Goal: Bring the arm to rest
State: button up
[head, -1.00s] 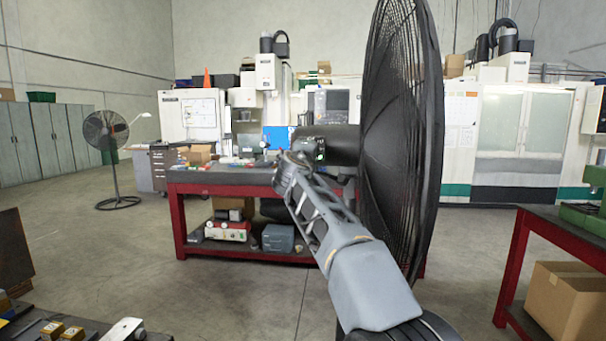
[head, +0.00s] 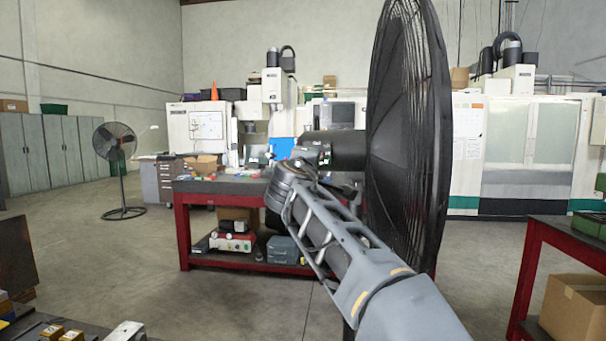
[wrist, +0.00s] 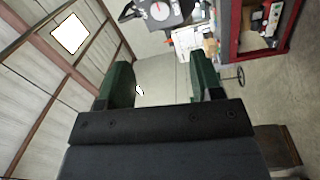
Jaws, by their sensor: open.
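My grey arm (head: 345,250) reaches up from the lower right of the head view and bends in front of the red workbench. My gripper (wrist: 161,78) shows in the wrist view with its two green fingers wide apart and nothing between them. The fingers point toward open air, with the pale wall beyond. In the head view I cannot make out the fingertips beside the dark end of the arm.
A large black fan (head: 410,140) stands close on the right, overlapping the arm in the picture. A red workbench (head: 183,225) stands behind the arm. Another red bench (head: 528,285) with a cardboard box (head: 575,310) is at right. Clear floor (head: 90,260) lies at left.

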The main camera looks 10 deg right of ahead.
jog(key=s+d+f+m+g+y+p, duration=0.1)
jog(key=s+f+m+g+p, duration=0.2)
jog(key=f, duration=0.7)
jog(key=s+f+m+g+y, duration=0.2)
jog(key=f+g, duration=0.3)
jog(key=f, duration=0.5)
jog(key=s+d+f+m+g+y+p, duration=0.1)
jog(key=s+f+m+g+p, duration=0.2)
jog(key=s, duration=0.8)
jog(key=s+d+f+m+g+y+p, duration=0.2)
jog(key=s+f+p, duration=0.3)
jog(key=s, duration=0.7)
jog(key=shift+s+f+m+g+y+p, duration=0.15)
jog(key=shift+f+m+g+y+p, duration=0.25)
jog(key=shift+m+p, duration=0.6)
jog(key=shift+d, duration=0.1)
